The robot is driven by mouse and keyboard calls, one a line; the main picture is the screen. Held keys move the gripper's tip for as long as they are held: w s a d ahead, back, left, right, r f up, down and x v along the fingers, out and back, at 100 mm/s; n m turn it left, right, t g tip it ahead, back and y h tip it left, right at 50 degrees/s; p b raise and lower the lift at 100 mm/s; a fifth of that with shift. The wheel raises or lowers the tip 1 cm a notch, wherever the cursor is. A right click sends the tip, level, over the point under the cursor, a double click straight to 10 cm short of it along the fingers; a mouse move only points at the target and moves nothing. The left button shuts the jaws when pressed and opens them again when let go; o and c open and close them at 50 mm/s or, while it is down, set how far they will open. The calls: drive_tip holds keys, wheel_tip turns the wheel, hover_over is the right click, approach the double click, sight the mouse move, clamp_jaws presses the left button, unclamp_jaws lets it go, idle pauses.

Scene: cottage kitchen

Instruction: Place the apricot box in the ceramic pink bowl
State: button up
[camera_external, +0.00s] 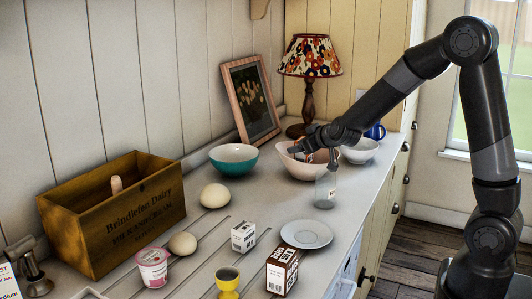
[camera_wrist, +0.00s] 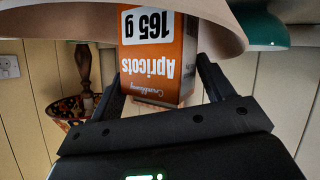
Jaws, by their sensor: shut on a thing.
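The orange apricot box (camera_wrist: 160,62) sits between the two fingers of my gripper (camera_wrist: 157,78) in the wrist view, its label upside down. My gripper (camera_external: 306,148) is shut on it, over the ceramic pink bowl (camera_external: 294,168) in the external view. There the box is mostly hidden by the gripper, with only a small orange patch showing. The bowl's pale pink wall (camera_wrist: 222,28) fills the top of the wrist view behind the box. I cannot tell whether the box touches the bowl.
A teal bowl (camera_external: 233,159) is left of the pink bowl, a white bowl (camera_external: 361,151) right of it. A glass jar (camera_external: 325,190) stands close in front. A lamp (camera_external: 309,60) and picture frame (camera_external: 250,100) stand behind. A saucer (camera_external: 306,234) and cartons are nearer.

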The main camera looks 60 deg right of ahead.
drive_tip(key=shift+f, duration=0.2)
drive_tip(key=shift+f, duration=0.4)
drive_tip(key=o, duration=1.1)
